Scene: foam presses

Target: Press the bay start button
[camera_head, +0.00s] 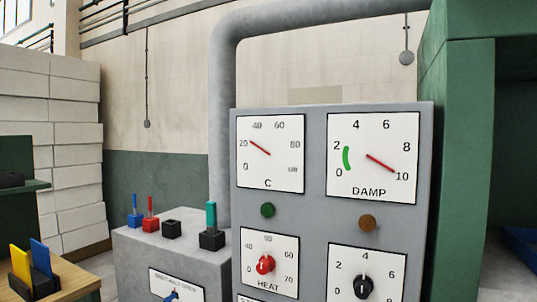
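No button labelled bay start can be read in the head view. A grey control panel (315,196) stands in the middle. It has a round green button or lamp (268,210) under the C gauge (270,173) and a round brown one (367,223) under the DAMP gauge (372,182); I cannot tell whether these are buttons or lamps. The C needle points near 20 and the DAMP needle near 10, away from its green arc. Below are a red HEAT knob (265,265) and a black knob (363,287). The panel's lower part is cut off. Neither gripper is in view.
A lower grey box (132,250) with small coloured levers adjoins the panel's left. A thick pipe (222,120) rises behind. A green machine frame (460,170) stands right. A wooden table (75,278) with yellow and blue cards (40,262) is lower left; white blocks (68,130) are stacked behind.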

